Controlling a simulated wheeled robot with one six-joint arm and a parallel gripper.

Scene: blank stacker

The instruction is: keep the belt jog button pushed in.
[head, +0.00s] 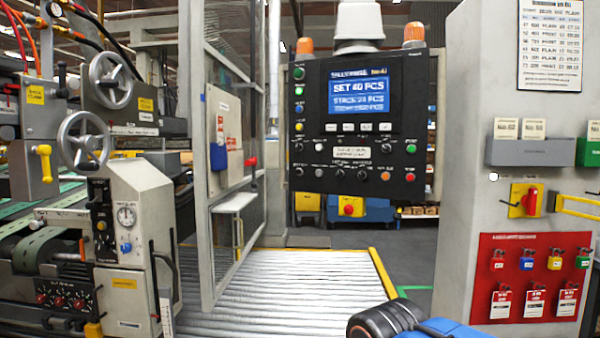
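The black control panel (355,125) hangs in the middle of the head view. Its lit screen (359,97) reads "SET 40 PCS" and "STACK 24 PCS", with a smaller line below. Colored buttons run down its left edge, among them a green one (298,73) and a blue one (299,108). More buttons and knobs sit in rows below the screen. The labels are too small to tell which button is the belt jog button, or whether any is pushed in. Part of my arm, black and blue, shows at the bottom edge. My gripper is not in view.
The feeder machine with handwheels (83,139) stands at the left. An open mesh guard door (222,150) stands beside the roller conveyor (290,285). A grey column (460,130) with a red lockout board (530,278) is at the right.

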